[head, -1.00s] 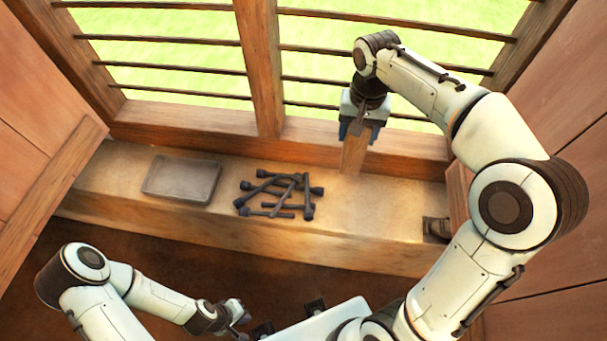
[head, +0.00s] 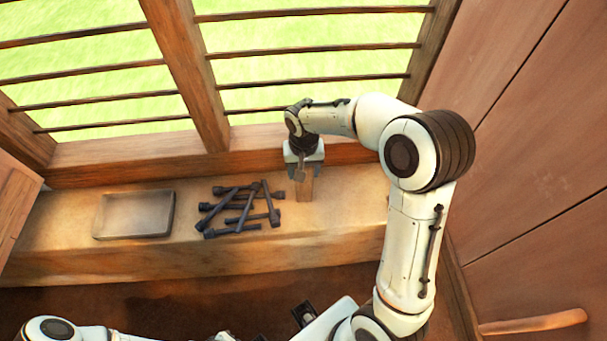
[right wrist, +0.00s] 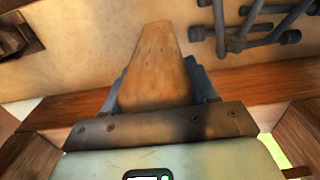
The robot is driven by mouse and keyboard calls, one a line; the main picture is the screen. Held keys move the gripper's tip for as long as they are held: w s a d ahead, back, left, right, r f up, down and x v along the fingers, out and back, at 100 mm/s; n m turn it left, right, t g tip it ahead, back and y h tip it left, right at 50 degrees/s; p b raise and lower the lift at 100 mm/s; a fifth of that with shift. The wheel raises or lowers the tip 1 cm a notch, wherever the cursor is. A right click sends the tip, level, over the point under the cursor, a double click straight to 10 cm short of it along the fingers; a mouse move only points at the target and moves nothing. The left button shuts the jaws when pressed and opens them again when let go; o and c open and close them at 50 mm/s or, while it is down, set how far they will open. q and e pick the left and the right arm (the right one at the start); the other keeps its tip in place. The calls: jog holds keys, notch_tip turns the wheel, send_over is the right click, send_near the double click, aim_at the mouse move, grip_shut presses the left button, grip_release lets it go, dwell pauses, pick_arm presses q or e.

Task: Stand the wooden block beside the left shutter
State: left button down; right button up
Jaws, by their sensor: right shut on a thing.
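The wooden block (head: 305,187) is upright in my right gripper (head: 304,166), over the sill, right of the dark metal pieces. In the right wrist view the block (right wrist: 157,60) runs out from between the jaws towards the sill; I cannot tell whether its lower end touches. The left shutter (head: 15,205) is a wooden panel at the left edge of the head view, well away from the block. My left gripper (head: 226,336) barely shows at the bottom edge, its fingers cut off.
On the sill (head: 60,225) are a shallow grey tray (head: 135,214) and a pile of dark metal pieces (head: 240,207). A barred window stands behind. Wooden panels (head: 530,150) close off the right side. A dark fitting (right wrist: 12,38) shows in the right wrist view.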

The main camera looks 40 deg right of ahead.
aim_at(304, 192)
jog(key=shift+f, duration=1.35)
jog(key=shift+f, duration=0.2)
jog(key=o, duration=1.2)
jog(key=shift+o, duration=0.3)
jog(key=shift+r, duration=0.2)
